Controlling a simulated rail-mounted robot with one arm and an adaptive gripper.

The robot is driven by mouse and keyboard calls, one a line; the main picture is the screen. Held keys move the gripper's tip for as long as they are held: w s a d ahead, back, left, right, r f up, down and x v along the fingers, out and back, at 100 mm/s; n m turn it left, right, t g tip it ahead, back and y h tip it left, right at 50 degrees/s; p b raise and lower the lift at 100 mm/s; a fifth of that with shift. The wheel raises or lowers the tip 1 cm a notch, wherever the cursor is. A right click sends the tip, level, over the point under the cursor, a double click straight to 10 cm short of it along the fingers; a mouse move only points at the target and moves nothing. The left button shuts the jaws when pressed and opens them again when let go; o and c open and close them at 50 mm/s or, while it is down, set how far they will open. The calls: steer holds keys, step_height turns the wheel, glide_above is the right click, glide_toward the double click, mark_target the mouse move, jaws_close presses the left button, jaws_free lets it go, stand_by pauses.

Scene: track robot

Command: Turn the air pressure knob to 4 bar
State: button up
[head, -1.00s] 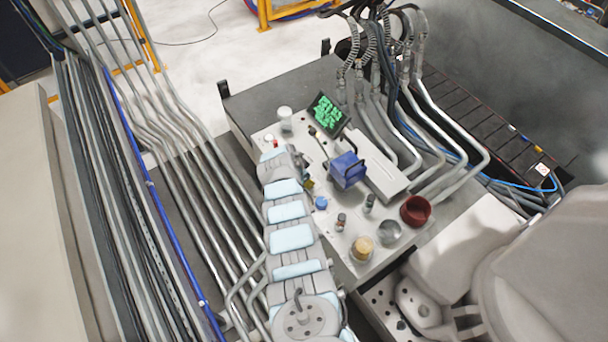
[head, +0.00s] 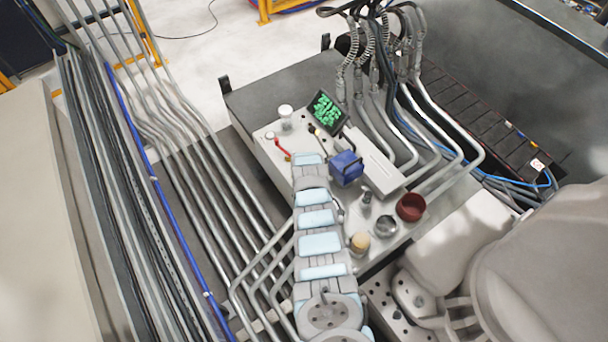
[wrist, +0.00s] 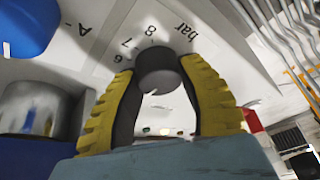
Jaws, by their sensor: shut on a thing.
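In the wrist view, a dark grey round knob (wrist: 157,62) stands on the pale panel (wrist: 105,14). Printed around its far side are 6, 7, 8 and "bar". The lower numbers are hidden, and I cannot read a pointer on the knob. My gripper (wrist: 158,80) has its two yellow-ribbed fingers on either side of the knob and is shut on it. In the head view, my arm covers the gripper and the knob.
A blue round part (wrist: 22,24) and a shiny metal cylinder (wrist: 36,110) stand left of the fingers. In the head view, a red lever (head: 283,149), blue box (head: 346,168), green-lit screen (head: 326,112) and dark red cup (head: 410,207) surround my arm.

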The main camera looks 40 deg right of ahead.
steer(key=shift+n, duration=0.3)
stand_by(0.4)
steer(key=o, duration=1.2)
steer(key=shift+s+r, duration=0.1)
steer(key=shift+r, duration=0.1)
steer(key=shift+v, duration=0.9)
steer(key=shift+s+a+r, duration=0.15)
steer(key=shift+a+r, duration=0.05)
steer(key=shift+r, duration=0.2)
steer(key=shift+v, duration=4.4)
steer(key=shift+s+d, duration=0.1)
